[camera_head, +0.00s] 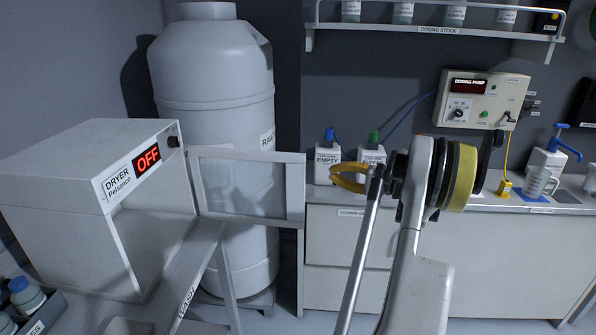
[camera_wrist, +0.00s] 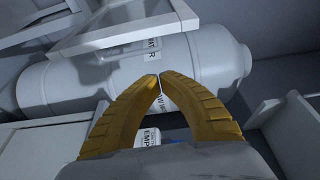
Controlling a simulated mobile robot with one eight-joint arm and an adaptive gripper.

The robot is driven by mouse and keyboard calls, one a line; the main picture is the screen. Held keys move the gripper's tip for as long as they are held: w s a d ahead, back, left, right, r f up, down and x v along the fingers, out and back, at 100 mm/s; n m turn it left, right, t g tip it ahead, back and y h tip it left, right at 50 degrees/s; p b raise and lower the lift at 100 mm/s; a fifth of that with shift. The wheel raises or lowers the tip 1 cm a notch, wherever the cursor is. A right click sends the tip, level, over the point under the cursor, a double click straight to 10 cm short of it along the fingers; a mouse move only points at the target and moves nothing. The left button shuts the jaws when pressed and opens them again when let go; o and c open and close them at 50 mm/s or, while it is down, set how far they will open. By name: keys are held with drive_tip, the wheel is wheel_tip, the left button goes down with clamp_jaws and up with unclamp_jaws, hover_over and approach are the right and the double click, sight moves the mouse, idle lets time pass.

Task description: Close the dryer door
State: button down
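The white dryer (camera_head: 85,155) stands on a bench at the left, with a red OFF display on its front. Its door (camera_head: 296,190), a white frame around a clear pane, stands wide open, swung out to the right from the right side of the opening. The inside shows no clear contents. My gripper (camera_head: 345,178) is right of the door's free edge and apart from it in the picture. In the wrist view, the yellow fingers (camera_wrist: 159,79) meet almost tip to tip with nothing between them. A white frame, apparently the door (camera_wrist: 130,33), crosses the upper left there.
A large pale tank (camera_head: 215,90) stands behind the door; it also shows in the wrist view (camera_wrist: 205,58). A white counter (camera_head: 490,245) runs along the right, holding bottles (camera_head: 327,158) and a jug (camera_head: 537,182). A dosing pump box (camera_head: 482,100) hangs on the back wall.

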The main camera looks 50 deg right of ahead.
drive_tip(key=w+a+b, duration=0.3)
drive_tip(key=w+a, duration=0.2)
drive_tip(key=w, duration=0.1)
drive_tip(key=shift+w+b, duration=0.3)
drive_tip(key=shift+b, duration=0.05)
drive_tip(key=shift+a, duration=0.1)
idle(0.4)
